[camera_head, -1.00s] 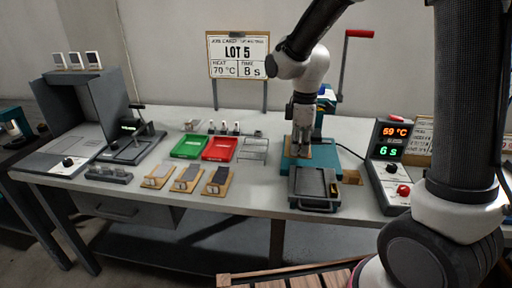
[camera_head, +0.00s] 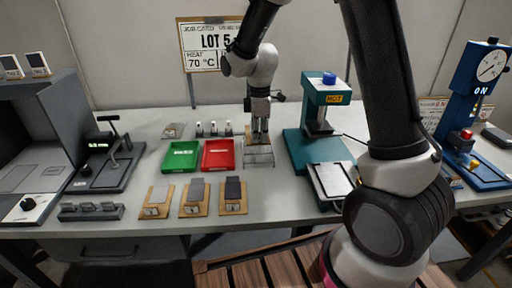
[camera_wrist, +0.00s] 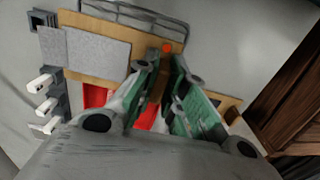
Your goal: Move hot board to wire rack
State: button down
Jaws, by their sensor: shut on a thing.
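My gripper (camera_head: 260,135) is shut on the hot board and sits over the wire rack (camera_head: 259,158). The board is a tan wooden plate (camera_wrist: 112,28) with a grey piece on it in the wrist view. In that view the green-padded fingers (camera_wrist: 164,75) close on the board near a small orange-red spot. The rack's wires (camera_wrist: 150,14) show just past the board's far edge. In the head view the board is mostly hidden by the fingers, so I cannot tell whether it touches the rack.
A red tray (camera_head: 218,154) and a green tray (camera_head: 181,156) stand just left of the rack. Several wooden boards (camera_head: 194,208) with grey pieces lie in front. The teal press (camera_head: 314,108) marked HOT stands to the right, with a flat plate (camera_head: 330,180) before it.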

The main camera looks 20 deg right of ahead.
aim_at(259, 156)
jog(key=shift+f, duration=2.75)
jog(key=shift+f, duration=0.1)
jog(key=c, duration=1.5)
grip_release()
